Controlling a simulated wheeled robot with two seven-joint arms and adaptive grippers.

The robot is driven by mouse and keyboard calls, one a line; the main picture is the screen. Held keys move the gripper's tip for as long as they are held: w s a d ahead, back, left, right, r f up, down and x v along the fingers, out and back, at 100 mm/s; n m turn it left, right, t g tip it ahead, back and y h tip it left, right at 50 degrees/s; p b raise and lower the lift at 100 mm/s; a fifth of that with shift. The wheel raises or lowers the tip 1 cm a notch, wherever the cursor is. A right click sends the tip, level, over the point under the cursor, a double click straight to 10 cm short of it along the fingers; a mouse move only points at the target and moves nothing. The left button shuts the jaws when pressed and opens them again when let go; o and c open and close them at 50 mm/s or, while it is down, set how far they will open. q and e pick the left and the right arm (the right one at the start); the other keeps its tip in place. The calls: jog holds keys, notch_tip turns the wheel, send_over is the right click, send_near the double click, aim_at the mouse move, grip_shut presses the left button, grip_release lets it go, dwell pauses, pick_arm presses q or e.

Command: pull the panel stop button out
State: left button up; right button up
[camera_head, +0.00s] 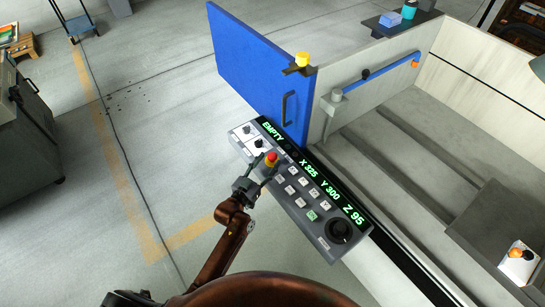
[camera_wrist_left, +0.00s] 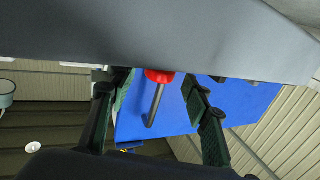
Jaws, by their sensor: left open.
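The red stop button (camera_head: 271,157) sits on a yellow collar on the grey control panel (camera_head: 318,236). My left gripper (camera_head: 265,172) reaches up to it from below and is open. In the left wrist view the red button (camera_wrist_left: 160,76) shows between the fingertips of the left gripper (camera_wrist_left: 156,82), with a gap on each side. The fingers straddle it and do not appear to touch it. The button's collar is hidden in that view. My right gripper is not in view.
The panel carries several small keys, a black dial (camera_head: 338,230) and a lit green readout. A blue door (camera_head: 250,75) with a dark handle (camera_head: 286,108) stands behind it. The machine's tank (camera_head: 425,120) lies to the right. Open floor (camera_head: 130,150) lies left.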

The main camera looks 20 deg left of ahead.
aim_at(270, 160)
pick_arm(q)
jog(key=shift+x, duration=1.85)
jog(key=shift+c, duration=0.7)
grip_shut()
jog(key=shift+f, duration=0.1)
